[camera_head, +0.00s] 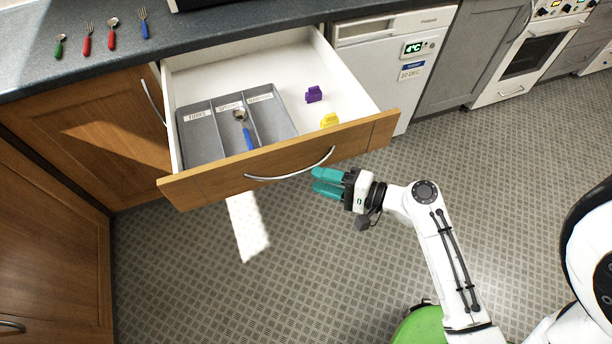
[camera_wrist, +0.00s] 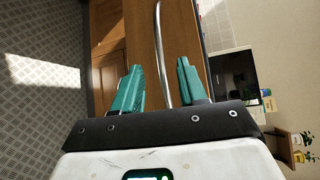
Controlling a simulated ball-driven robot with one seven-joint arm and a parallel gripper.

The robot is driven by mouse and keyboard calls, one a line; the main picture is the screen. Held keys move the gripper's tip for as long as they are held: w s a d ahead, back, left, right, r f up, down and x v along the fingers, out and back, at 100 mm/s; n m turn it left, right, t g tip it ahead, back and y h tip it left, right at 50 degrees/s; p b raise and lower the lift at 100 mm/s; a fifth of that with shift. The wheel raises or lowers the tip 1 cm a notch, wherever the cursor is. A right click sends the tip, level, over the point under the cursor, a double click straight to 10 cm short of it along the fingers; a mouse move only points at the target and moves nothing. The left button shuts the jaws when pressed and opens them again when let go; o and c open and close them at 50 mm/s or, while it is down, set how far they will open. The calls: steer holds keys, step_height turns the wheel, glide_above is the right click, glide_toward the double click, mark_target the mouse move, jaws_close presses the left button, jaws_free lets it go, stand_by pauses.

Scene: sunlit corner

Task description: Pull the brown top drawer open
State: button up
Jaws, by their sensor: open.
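The brown top drawer (camera_head: 215,187) stands pulled out from under the counter, with its white inside showing. Its curved metal handle (camera_head: 290,174) is on the front panel. My gripper (camera_head: 316,182) is open, just in front of the panel near the handle's right end. In the wrist view the handle (camera_wrist: 160,60) shows between the two teal fingers of my gripper (camera_wrist: 158,88), beyond their tips or between them; I cannot tell whether they touch it.
Inside the drawer are a grey cutlery tray (camera_head: 186,140) with a blue-handled spoon (camera_head: 245,130), a purple piece (camera_head: 314,94) and a yellow piece (camera_head: 329,120). Several utensils lie on the dark counter (camera_head: 200,22). A white fridge (camera_head: 375,65) stands right of the drawer.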

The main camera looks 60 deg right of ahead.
steer(key=shift+v, duration=2.15)
steer(key=a+f+n+g+y, duration=0.3)
steer(key=a+f+n+g, duration=0.2)
steer(key=a+n, duration=0.2)
steer(key=s+a+f+n+g+h, duration=0.1)
steer(key=s+n+g+h, duration=0.5)
steer(key=n+g, duration=0.4)
steer(key=shift+a, duration=0.25)
